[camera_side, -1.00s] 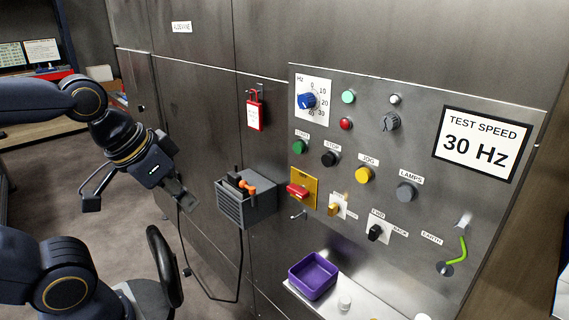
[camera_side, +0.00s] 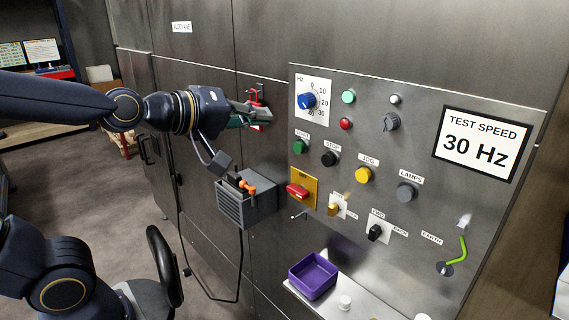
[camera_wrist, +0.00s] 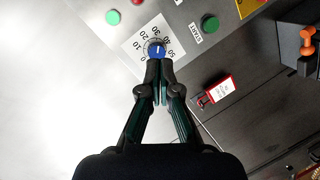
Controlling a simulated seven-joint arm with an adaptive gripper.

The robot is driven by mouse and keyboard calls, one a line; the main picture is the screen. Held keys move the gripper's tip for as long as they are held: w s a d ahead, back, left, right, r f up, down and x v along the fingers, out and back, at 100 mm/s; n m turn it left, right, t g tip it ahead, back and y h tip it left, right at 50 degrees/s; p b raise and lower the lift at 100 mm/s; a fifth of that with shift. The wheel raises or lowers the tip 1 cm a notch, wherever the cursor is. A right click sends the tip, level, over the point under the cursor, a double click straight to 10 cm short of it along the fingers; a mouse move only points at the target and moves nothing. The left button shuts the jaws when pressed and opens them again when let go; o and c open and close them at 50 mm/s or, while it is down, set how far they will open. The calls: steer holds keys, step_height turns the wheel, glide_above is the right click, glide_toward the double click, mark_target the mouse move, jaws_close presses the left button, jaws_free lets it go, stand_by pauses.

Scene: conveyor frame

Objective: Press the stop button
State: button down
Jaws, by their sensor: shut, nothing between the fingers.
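The stop button is a black round button (camera_side: 329,159) under a STOP label on the metal panel in the side view. It sits just right of the green start button (camera_side: 299,147), which also shows in the wrist view (camera_wrist: 210,24). I cannot make out the stop button in the wrist view. My gripper (camera_side: 264,113) is shut and empty, left of the panel and in front of the red tag (camera_side: 256,97), partly covering it. In the wrist view my gripper (camera_wrist: 160,98) points toward the blue Hz knob (camera_wrist: 156,50); the fingers are together.
A grey box with orange-handled tools (camera_side: 247,203) juts out below my gripper. A red switch on a yellow plate (camera_side: 299,190) and a yellow jog button (camera_side: 363,175) lie near the stop button. A purple bin (camera_side: 314,277) stands on the lower shelf.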

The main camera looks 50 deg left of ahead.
steer(key=w+n+t+y, duration=0.2)
steer(key=w+n+y, duration=0.15)
steer(key=n, duration=0.35)
steer(key=n+y, duration=0.2)
steer(key=n, duration=0.1)
glide_toward(327, 161)
steer(key=x, duration=0.6)
steer(key=shift+f, duration=0.1)
steer(key=shift+w+a, duration=0.15)
steer(key=shift+w, duration=0.1)
steer(key=shift+w, duration=0.15)
